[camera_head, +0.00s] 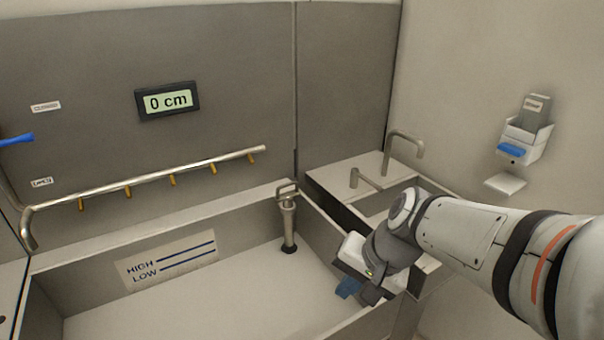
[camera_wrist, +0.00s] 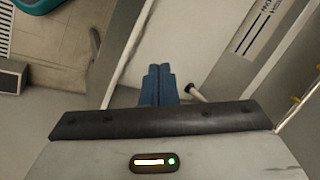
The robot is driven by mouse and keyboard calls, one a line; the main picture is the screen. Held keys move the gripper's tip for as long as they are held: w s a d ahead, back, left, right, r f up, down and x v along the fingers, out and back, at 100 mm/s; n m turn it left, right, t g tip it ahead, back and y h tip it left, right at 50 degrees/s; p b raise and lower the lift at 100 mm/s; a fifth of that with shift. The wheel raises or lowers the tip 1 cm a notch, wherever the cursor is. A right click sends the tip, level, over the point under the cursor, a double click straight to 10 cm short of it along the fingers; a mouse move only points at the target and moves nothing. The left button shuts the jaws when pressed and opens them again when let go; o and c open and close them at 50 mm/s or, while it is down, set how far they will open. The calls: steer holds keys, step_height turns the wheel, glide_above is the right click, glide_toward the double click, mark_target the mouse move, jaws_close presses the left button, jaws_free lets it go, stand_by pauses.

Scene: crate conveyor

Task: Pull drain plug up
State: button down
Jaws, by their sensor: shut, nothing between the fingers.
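The drain plug (camera_head: 288,222) is an upright metal tube with a loop handle on top and a dark foot. It stands on the basin floor near the basin's back right corner in the head view. In the wrist view, a pale tube with a dark end (camera_wrist: 209,93), which looks like the plug, lies just right of my fingers. My gripper (camera_head: 347,288) is over the right side of the basin, to the right of the plug and apart from it. Its blue fingers (camera_wrist: 159,84) are together and empty.
The basin (camera_head: 190,295) is empty, with a HIGH/LOW level label (camera_head: 168,260) on its back wall. A display (camera_head: 167,101) reads 0 cm. A spray pipe (camera_head: 150,178) runs above the basin's back edge. A smaller sink with a faucet (camera_head: 404,142) stands at right.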

steer(key=w+a+f+m+t+y+b, duration=0.1)
steer(key=w+a+m+t+y+b, duration=0.15)
steer(key=w+a+m, duration=0.45)
steer(key=w+a+f+m+t+y+b, duration=0.1)
steer(key=w+a+m+y, duration=0.25)
steer(key=w, duration=0.65)
steer(key=w+d+f+m+t+b, duration=0.1)
steer(key=w+f+m+t, duration=0.2)
steer(key=w+m, duration=0.4)
steer(key=w+d+f+m+t+h+b, duration=0.1)
steer(key=w+m+t, duration=0.4)
steer(key=w, duration=0.5)
step_height(320, 180, down, 2)
steer(key=d+m, duration=0.1)
steer(key=m, duration=0.1)
steer(key=shift+w+m+b, duration=0.25)
steer(key=shift+m+b, duration=0.1)
steer(key=shift+b, duration=0.05)
steer(key=shift+a+f, duration=0.1)
steer(key=p+x, duration=0.1)
steer(key=x, duration=0.9)
